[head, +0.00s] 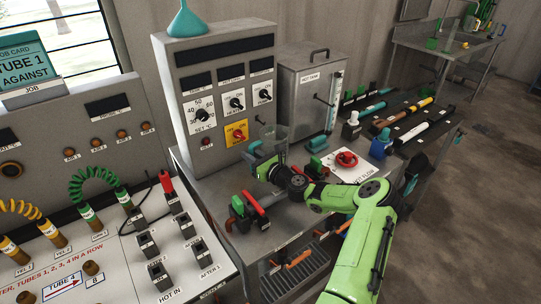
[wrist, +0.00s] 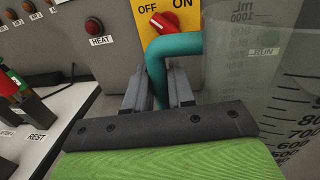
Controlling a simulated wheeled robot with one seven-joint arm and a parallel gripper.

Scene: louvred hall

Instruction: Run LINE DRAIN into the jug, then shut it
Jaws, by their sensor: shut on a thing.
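The clear jug (wrist: 262,85) fills the right of the wrist view, with black mL marks and a teal handle (wrist: 156,62). It looks empty and roughly upright. My gripper (wrist: 157,88) is shut on that handle. In the head view my gripper (head: 262,160) and the faint jug (head: 274,138) are in front of the grey control box, above the bench. No label reading LINE DRAIN is legible. A valve with a red lever (head: 253,202) is on the bench front, below my gripper. Orange-handled valves (head: 300,258) sit lower, under the bench edge.
A red handwheel (head: 345,159) stands on a white card right of my gripper. The control box (head: 222,90) has a red knob on a yellow plate (wrist: 165,22). A hot tank (head: 305,85) stands behind. The socket panel (head: 120,250) is at left. A grated tray (head: 300,280) is below.

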